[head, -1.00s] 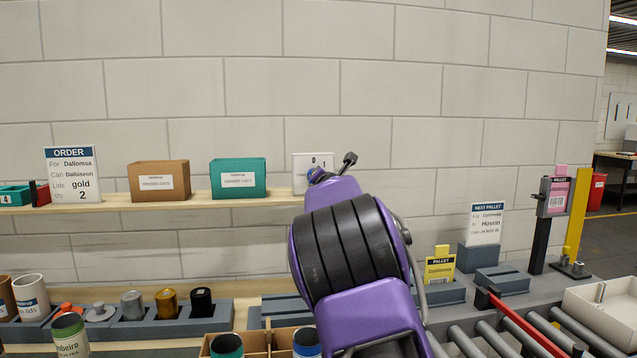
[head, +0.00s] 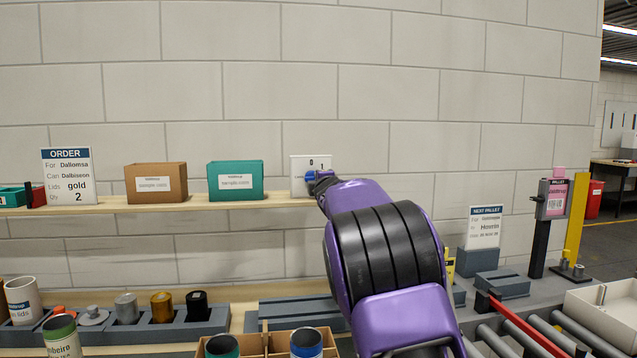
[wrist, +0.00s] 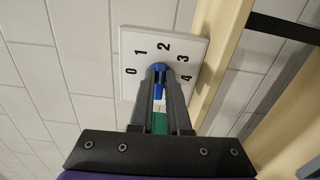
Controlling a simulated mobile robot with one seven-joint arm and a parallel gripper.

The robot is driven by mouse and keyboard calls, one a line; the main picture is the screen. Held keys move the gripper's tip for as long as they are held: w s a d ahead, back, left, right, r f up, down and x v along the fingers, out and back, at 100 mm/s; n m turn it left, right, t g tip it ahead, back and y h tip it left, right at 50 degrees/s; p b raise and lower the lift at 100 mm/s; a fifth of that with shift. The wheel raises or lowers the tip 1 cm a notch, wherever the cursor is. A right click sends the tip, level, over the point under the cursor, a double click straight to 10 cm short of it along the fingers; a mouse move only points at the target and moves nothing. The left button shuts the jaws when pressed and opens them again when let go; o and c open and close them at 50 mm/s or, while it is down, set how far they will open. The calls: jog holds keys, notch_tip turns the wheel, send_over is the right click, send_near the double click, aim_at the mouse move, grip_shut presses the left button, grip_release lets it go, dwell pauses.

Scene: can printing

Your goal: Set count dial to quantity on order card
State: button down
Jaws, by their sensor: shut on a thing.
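The order card (head: 68,176) stands on the shelf at the left and reads lids gold, Qty 2. The white count dial plate (head: 299,165) stands at the shelf's right end; the wrist view shows its face (wrist: 130,88) with numbers 0 to 4 in an arc. Its blue knob (head: 309,182) is at the plate's lower part in the head view. My gripper (wrist: 158,73) is shut on the blue knob (wrist: 158,88), one finger on each side. The fingers partly cover the knob, and I cannot tell which number it points to.
A brown box (head: 156,184) and a teal box (head: 236,181) stand on the shelf (head: 150,205) left of the dial. Below are lids in a grey holder (head: 205,318), several cans, and a roller conveyor (head: 510,335) at the right.

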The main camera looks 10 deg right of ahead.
jog(key=shift+m, duration=0.3)
jog(key=c, duration=0.9)
grip_release()
jog(key=shift+s+f, duration=0.1)
jog(key=s+b, duration=0.2)
jog(key=s, duration=1.5)
jog(key=shift+s, duration=0.1)
